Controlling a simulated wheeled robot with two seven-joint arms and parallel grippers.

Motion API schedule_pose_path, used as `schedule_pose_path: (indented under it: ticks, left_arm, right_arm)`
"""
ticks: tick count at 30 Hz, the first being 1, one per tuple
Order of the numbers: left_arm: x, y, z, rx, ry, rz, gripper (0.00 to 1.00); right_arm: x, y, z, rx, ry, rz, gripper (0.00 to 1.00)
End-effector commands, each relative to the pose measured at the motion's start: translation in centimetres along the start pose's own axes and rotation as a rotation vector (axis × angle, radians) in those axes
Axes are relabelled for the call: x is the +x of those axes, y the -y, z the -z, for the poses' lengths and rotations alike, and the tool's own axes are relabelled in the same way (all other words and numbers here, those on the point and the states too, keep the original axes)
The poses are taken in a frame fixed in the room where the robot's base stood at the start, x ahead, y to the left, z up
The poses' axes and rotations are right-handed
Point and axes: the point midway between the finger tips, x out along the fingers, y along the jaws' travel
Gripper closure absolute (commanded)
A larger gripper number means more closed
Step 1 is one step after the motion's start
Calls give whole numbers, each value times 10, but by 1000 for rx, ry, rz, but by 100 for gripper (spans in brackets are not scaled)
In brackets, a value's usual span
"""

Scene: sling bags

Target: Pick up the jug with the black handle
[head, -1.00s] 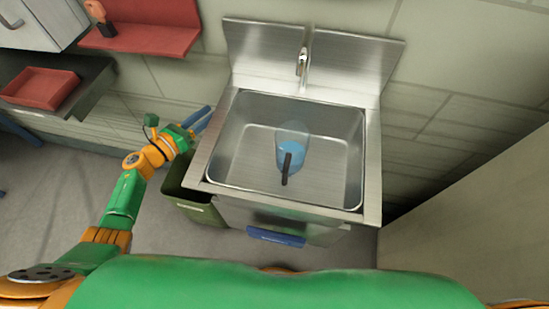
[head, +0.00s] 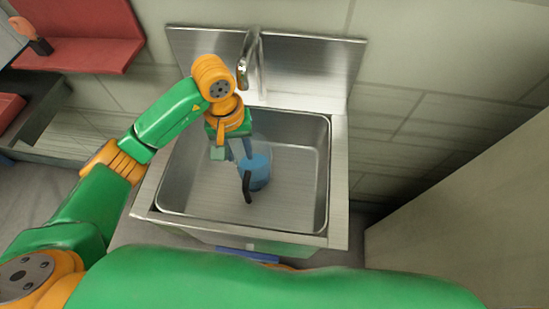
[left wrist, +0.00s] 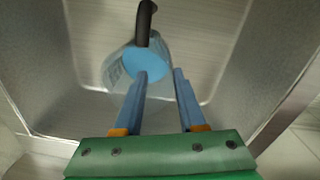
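A clear jug (head: 260,172) with blue at its bottom and a black handle (head: 247,188) is in the sink basin. The handle points toward me in the head view. In the left wrist view the jug (left wrist: 119,70) lies beyond the fingers, with its black handle (left wrist: 145,22) at the top. My left gripper (head: 241,150) is inside the basin at the jug, its fingers apart. In the left wrist view (left wrist: 160,73) one finger overlaps the jug and the other is at its right edge. I cannot tell if they touch it. My right gripper is not in view.
The steel sink (head: 340,190) has raised basin walls around the jug. A faucet (head: 246,58) stands at the back, close to my left arm. The right part of the basin is empty. A pale panel (head: 470,210) stands at the right.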

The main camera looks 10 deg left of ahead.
Motion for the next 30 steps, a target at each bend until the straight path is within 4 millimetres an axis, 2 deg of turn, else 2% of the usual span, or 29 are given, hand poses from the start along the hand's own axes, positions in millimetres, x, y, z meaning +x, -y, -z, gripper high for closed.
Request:
schedule_pose_path:
  ticks: [5,9,12,15,20,23,24,25,30]
  left_arm:
    - [20,3,-3,15,-1,23,61]
    - [46,8,-7,14,3,22,61]
    - [65,8,-6,12,-1,19,61]
    - [72,9,-5,15,-4,19,61]
    - [73,9,-5,14,-5,19,61]
    - [73,9,-5,14,-5,19,85]
    - [73,9,-5,14,-5,18,96]
    - [73,9,-5,14,-5,18,100]
    - [73,9,-5,13,-5,18,100]
  right_arm:
    - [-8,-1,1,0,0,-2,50]
    - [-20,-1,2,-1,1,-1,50]
    - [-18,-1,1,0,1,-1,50]
    - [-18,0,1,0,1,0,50]
    - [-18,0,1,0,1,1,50]
    - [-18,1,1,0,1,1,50]
    - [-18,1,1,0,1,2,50]
    - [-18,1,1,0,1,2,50]
    - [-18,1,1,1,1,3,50]
